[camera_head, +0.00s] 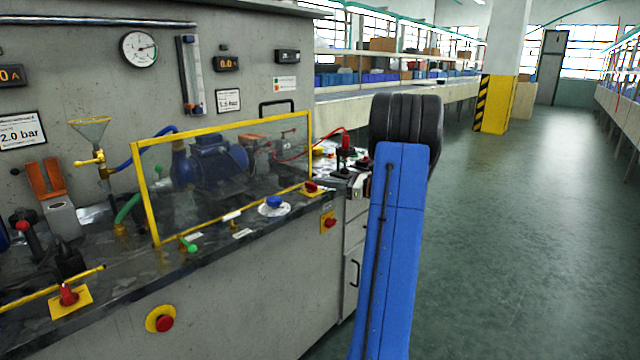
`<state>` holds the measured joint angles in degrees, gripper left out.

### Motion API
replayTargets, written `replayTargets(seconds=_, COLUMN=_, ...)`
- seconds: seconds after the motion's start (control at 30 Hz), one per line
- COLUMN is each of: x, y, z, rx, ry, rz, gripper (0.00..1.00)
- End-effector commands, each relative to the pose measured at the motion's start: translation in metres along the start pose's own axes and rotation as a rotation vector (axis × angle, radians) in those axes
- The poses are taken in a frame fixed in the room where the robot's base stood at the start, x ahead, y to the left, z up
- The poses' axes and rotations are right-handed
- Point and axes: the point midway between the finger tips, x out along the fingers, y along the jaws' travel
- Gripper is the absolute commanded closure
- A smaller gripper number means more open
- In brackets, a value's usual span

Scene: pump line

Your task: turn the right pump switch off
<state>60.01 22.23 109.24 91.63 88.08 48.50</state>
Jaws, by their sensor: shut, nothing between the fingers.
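The pump bench has two red switch handles on yellow plates along its front top edge. The right pump switch (312,187) is at the bench's right end, near the lower right corner of the yellow-framed guard. It is small here, and I cannot tell its exact setting. The left switch (68,295) has a red handle that looks upright on its plate. My blue arm link and its black joint stand to the right of the right switch. My gripper does not show clearly; the arm hides whatever is behind it.
A clear guard with a yellow frame (232,124) stands before a blue pump (215,160). Red stop buttons (165,323) (328,222) are on the front face. Open floor (520,230) lies right.

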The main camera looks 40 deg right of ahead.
Motion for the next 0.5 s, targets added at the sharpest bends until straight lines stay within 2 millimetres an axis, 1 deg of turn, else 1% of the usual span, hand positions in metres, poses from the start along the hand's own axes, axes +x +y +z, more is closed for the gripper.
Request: replayTargets(seconds=0.5, x=-0.102, y=-0.001, z=0.0, rx=0.0, ry=-0.001, rz=-0.003, gripper=1.0)
